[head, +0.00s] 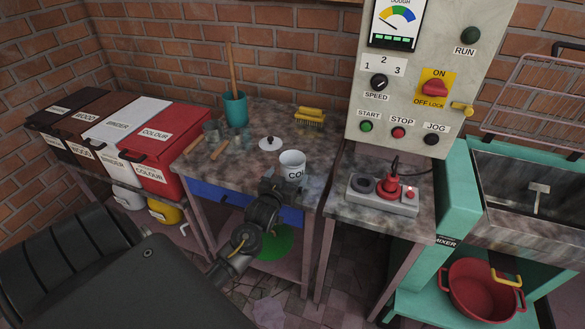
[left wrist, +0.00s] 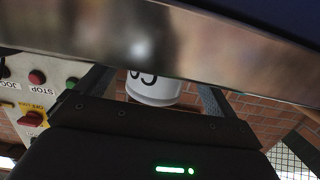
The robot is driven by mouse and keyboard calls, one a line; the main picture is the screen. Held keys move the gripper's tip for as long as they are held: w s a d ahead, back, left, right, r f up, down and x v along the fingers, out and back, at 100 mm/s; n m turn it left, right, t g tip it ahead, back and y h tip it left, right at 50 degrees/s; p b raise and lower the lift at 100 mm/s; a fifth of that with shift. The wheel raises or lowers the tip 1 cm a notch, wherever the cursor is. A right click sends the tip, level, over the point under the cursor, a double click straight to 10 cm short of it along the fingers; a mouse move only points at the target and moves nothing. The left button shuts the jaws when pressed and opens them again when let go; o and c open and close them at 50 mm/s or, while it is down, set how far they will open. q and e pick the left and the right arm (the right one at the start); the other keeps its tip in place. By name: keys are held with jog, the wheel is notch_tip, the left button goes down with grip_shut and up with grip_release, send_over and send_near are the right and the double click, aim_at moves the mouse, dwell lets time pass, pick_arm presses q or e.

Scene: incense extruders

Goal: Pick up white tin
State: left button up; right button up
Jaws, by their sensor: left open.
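The white tin (head: 292,160), with black letters partly hidden, stands on the stone-topped table near its front right edge. My left gripper (head: 285,178) is at the front of the tin, at the table edge, and it hides the tin's lower part. In the left wrist view, which is upside down, the tin (left wrist: 153,88) shows between the two spread fingers, with a gap to each side. The left gripper (left wrist: 155,90) is open. My right gripper is not in view.
A white lid (head: 270,144) lies behind the tin to the left.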

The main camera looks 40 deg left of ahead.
pick_arm(q)
jog(key=x, duration=0.3)
jog(key=shift+w+a, duration=0.2)
jog(key=shift+w, duration=0.2)
jog(key=c, duration=1.1)
jog(key=shift+c, duration=0.4)
jog(key=shift+r, duration=0.2)
